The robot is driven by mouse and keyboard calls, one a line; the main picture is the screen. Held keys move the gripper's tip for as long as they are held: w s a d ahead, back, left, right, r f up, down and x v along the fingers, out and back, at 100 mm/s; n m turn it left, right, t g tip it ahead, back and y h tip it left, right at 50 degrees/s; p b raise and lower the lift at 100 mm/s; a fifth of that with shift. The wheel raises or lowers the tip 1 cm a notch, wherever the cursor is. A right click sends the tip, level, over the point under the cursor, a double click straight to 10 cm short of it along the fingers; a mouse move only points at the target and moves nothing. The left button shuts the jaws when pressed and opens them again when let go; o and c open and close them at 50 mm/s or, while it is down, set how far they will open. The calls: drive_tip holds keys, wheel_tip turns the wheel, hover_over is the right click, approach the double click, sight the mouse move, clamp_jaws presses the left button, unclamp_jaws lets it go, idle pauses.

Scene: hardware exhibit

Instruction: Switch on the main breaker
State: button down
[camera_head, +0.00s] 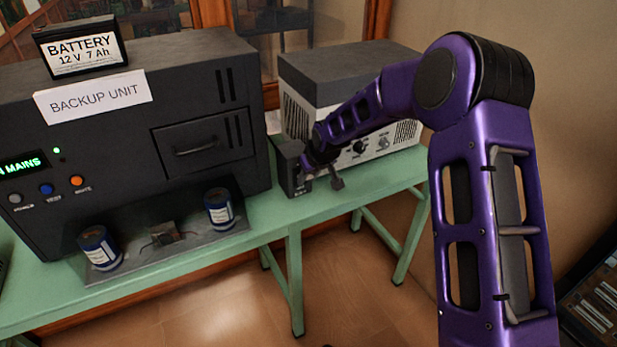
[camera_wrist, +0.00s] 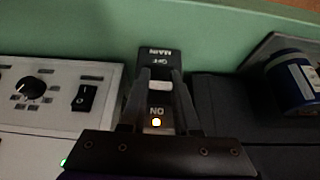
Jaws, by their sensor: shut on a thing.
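The main breaker is a dark box (camera_head: 289,166) on the green table, between the backup unit and the white-fronted instrument. In the wrist view its face (camera_wrist: 160,58) reads MAIN and OFF at the top and ON lower down, all upside down.
The black backup unit (camera_head: 120,130) stands left, its display lit, with a battery (camera_head: 82,48) on top. Two blue cans (camera_head: 219,208) stand on a grey plate before it. The white-fronted instrument (camera_head: 403,136) is close right of the breaker. Open floor lies in front of the table.

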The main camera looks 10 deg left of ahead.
drive_tip(key=c, duration=0.6)
unclamp_jaws()
drive_tip(key=shift+c, duration=0.2)
drive_tip(key=p+v, duration=0.1)
drive_tip(key=v, duration=1.6)
drive_tip(key=shift+s, duration=0.2)
drive_tip(key=shift+d+r, duration=0.1)
drive_tip(key=shift+r, duration=0.05)
drive_tip(key=shift+w, duration=0.15)
